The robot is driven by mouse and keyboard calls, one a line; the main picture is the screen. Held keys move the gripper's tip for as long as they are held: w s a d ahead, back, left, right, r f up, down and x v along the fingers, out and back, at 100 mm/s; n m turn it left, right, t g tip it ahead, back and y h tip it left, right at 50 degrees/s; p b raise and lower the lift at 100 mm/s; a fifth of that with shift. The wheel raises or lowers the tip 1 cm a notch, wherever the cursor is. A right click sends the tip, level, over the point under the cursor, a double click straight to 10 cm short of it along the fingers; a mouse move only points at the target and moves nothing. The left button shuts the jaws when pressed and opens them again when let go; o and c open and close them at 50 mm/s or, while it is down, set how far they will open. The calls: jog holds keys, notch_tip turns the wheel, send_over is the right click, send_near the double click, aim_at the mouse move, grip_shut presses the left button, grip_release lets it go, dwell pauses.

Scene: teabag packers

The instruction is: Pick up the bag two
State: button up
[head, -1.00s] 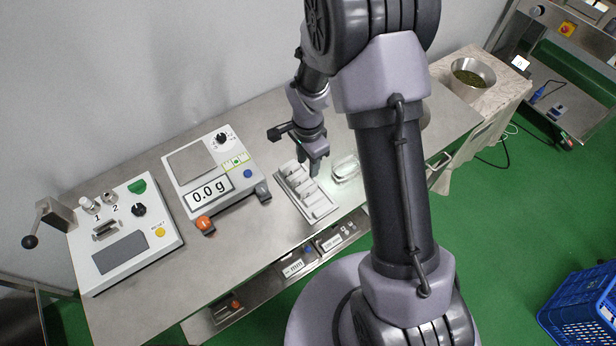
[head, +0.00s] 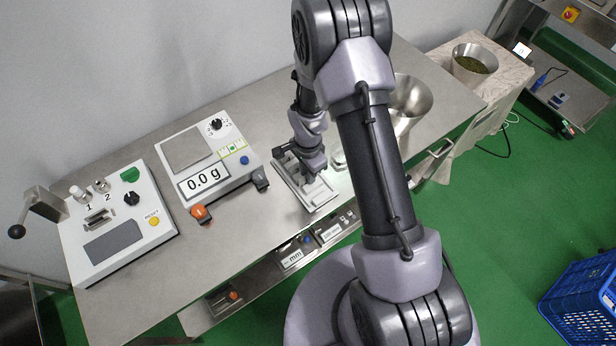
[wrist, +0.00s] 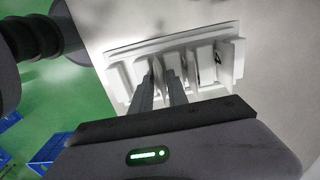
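A pale slotted tray (head: 318,203) lies on the steel table under my gripper (head: 309,180). In the wrist view the tray (wrist: 135,49) holds several thin white bags or dividers standing upright in a row. My gripper (wrist: 163,68) points down into the middle of this row. Its two dark fingers are apart, one on each side of a white upright piece (wrist: 160,78). I cannot tell whether the fingers touch it, or which piece is bag two. In the head view my gripper hides much of the tray's contents.
A scale (head: 190,148) reading 0.0 g and a control box with a lever (head: 112,240) stand to the left. A clear container (head: 338,160) sits just right of the tray, and a metal bowl (head: 408,97) beyond it. A bowl of green leaves (head: 473,62) is far right.

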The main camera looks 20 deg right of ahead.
grip_shut()
